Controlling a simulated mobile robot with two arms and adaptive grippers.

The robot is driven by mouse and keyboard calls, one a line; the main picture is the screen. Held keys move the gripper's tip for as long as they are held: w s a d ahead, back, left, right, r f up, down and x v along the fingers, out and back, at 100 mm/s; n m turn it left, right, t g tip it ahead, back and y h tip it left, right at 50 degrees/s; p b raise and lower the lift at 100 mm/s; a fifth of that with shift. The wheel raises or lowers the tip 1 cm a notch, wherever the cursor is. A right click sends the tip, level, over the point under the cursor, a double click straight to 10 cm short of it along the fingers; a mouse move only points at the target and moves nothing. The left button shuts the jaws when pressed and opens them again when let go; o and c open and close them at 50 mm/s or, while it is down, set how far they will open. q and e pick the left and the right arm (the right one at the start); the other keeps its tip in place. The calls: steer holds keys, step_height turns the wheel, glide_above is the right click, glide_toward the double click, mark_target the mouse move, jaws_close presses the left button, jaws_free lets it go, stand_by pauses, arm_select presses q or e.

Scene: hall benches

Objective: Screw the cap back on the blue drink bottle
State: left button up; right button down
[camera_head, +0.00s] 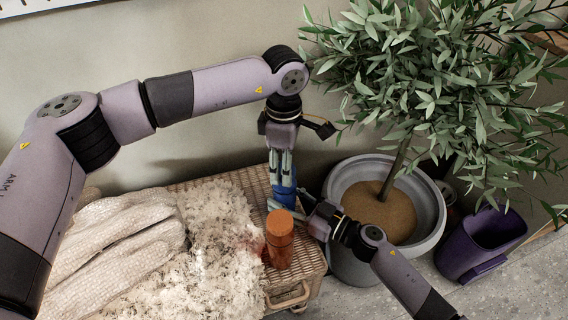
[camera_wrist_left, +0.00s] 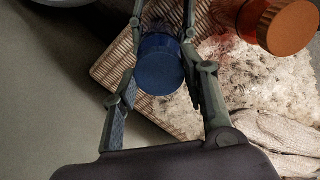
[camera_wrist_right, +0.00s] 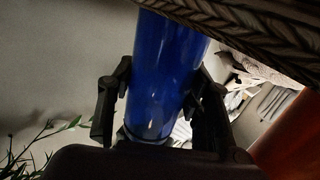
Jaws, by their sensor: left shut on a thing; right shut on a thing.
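The blue drink bottle (camera_head: 283,201) stands at the wall-side right corner of the wicker surface, largely hidden by my grippers. Its dark blue round cap (camera_wrist_left: 161,64) faces the left wrist camera, in line with the bottle; I cannot tell whether it is seated on the neck. My left gripper (camera_head: 282,183) points down from above, its fingers shut on either side of the cap. My right gripper (camera_head: 301,208) comes in from the right, shut on the bottle's body (camera_wrist_right: 168,75), which shows as a translucent blue cylinder between its fingers in the right wrist view.
An orange bottle (camera_head: 279,250) stands just in front of the blue bottle. A shaggy cream throw (camera_head: 205,265) and pale knitted cloth (camera_head: 120,240) cover the wicker top (camera_head: 310,262). A grey planter (camera_head: 436,205) with a leafy tree and a purple bin (camera_head: 485,240) stand right.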

arm_select(q)
steer(key=m, duration=1)
steer(key=o, duration=1.4)
step_height(320, 180, up, 12)
arm_select(e)
steer(key=c, duration=0.7)
jaws_free()
steer(key=shift+c, duration=0.2)
